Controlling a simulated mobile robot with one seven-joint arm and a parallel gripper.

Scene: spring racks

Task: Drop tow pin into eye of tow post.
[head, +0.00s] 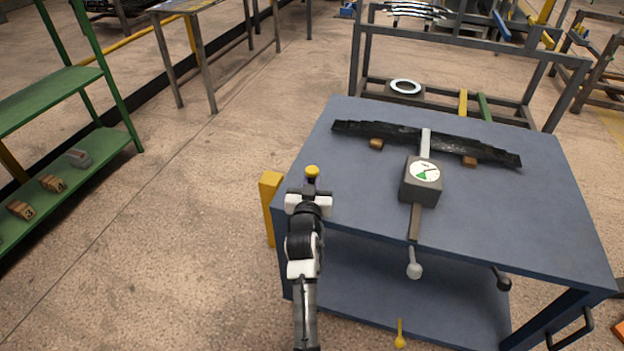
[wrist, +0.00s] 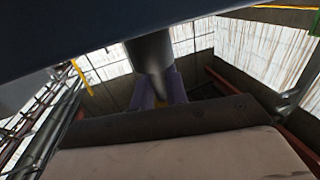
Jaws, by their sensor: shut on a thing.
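My gripper (head: 312,183) is over the left front edge of the blue cart in the head view. It is shut on what appears to be the tow pin, whose round yellow head (head: 312,171) shows above the fingers. In the wrist view a grey cylindrical shaft (wrist: 149,55) sits between the purple fingers (wrist: 160,92). A yellow post (head: 270,207), probably the tow post, stands upright just left of the cart, to the left of my gripper and apart from it. Its eye cannot be made out. The pin's lower end is hidden in the head view.
The blue cart top (head: 500,215) carries a dark leaf spring (head: 400,137) on wooden blocks and a grey box with a dial (head: 420,182). A lever with a grey knob (head: 414,270) juts over the front. A green shelf (head: 75,180) stands left; the floor between is clear.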

